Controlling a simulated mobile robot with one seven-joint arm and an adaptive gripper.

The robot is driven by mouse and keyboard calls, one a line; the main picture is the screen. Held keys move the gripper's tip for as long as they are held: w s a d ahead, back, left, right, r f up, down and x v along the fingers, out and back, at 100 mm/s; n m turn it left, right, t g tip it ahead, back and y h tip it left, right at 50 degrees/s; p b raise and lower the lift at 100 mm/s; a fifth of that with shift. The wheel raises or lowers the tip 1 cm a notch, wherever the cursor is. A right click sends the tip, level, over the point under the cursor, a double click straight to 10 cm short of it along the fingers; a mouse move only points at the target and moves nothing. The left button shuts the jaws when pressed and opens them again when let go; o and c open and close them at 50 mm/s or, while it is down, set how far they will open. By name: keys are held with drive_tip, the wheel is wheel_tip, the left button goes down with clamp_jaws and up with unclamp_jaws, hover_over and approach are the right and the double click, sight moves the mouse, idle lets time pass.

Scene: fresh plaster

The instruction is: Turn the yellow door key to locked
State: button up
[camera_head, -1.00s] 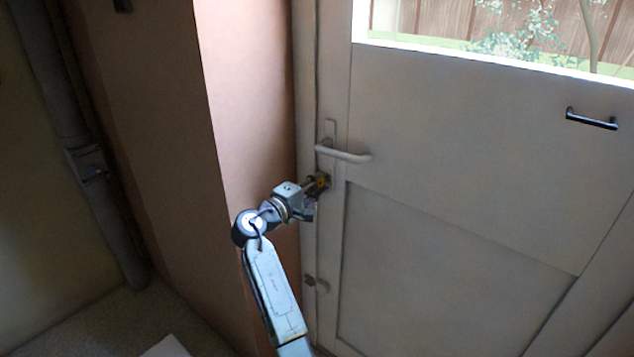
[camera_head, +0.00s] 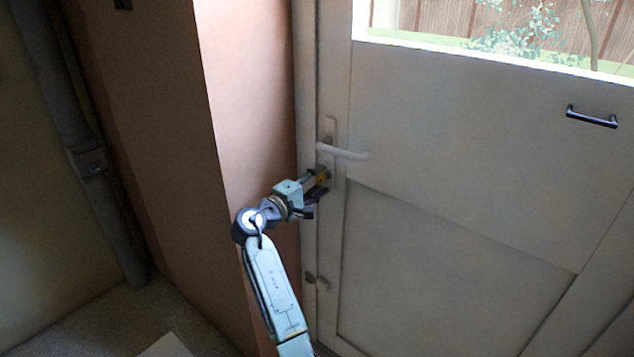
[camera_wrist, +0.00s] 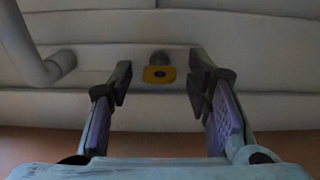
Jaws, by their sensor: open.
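The yellow key (camera_wrist: 159,74) shows in the wrist view, its bow standing out from the lock on the door's plate. Its flat bow lies wide across the picture, with a small dark hole in it. My gripper (camera_wrist: 158,82) is open, with one finger to each side of the key and a gap on both sides. The fingers do not touch it. In the head view my gripper (camera_head: 318,182) is at the lock, just below the white door handle (camera_head: 343,152), and mostly hides the key.
The door handle also shows in the wrist view (camera_wrist: 38,65), left of the fingers. A dark pull bar (camera_head: 591,117) is on the door (camera_head: 450,150) at the right. A small knob (camera_head: 318,281) sits lower on the door edge. A pinkish wall (camera_head: 250,100) stands close to the left of my arm.

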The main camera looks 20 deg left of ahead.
drive_tip(key=shift+s, duration=0.1)
drive_tip(key=v, duration=1.2)
